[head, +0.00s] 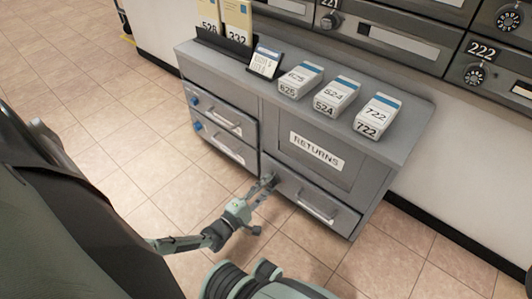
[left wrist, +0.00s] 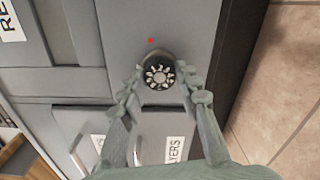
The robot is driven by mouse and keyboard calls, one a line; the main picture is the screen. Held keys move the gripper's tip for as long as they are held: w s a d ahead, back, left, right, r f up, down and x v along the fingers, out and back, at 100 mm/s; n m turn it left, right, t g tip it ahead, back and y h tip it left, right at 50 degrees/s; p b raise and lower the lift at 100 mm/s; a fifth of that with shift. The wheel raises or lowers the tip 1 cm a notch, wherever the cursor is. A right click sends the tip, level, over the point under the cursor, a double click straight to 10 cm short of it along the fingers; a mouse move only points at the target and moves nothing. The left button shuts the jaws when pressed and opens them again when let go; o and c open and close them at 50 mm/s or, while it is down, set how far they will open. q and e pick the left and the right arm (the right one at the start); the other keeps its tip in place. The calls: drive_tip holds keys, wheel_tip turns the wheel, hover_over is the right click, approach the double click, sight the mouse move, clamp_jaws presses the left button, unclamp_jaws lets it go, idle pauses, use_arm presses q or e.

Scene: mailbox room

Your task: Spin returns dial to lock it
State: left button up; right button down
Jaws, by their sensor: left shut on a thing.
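The returns dial (left wrist: 160,76) is a round black knob with white marks on the grey cabinet front in the left wrist view. A small red light (left wrist: 150,40) shows on the panel beside it. My left gripper (left wrist: 161,80) has one finger on each side of the dial and is shut on it. In the head view my left gripper (head: 268,183) is at the cabinet front, near the lower left corner of the returns panel (head: 317,151); the dial is hidden there by the gripper. My right gripper is not in view.
A wide drawer (head: 313,208) lies below the returns panel. Two drawers with blue parts (head: 221,115) are at left. Three numbered boxes, including 722 (head: 378,116), and a small card stand (head: 265,62) sit on the cabinet top. Tiled floor (head: 130,130) in front is clear.

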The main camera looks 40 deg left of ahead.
use_arm(q)
drive_tip(key=m, duration=0.4)
drive_tip(key=shift+m, duration=0.4)
drive_tip(key=m, duration=0.3)
drive_tip(key=shift+m, duration=0.3)
drive_tip(key=m, duration=1)
drive_tip(key=shift+m, duration=0.4)
drive_tip(key=m, duration=0.4)
drive_tip(key=shift+m, duration=0.3)
drive_tip(key=m, duration=0.3)
drive_tip(key=shift+m, duration=2)
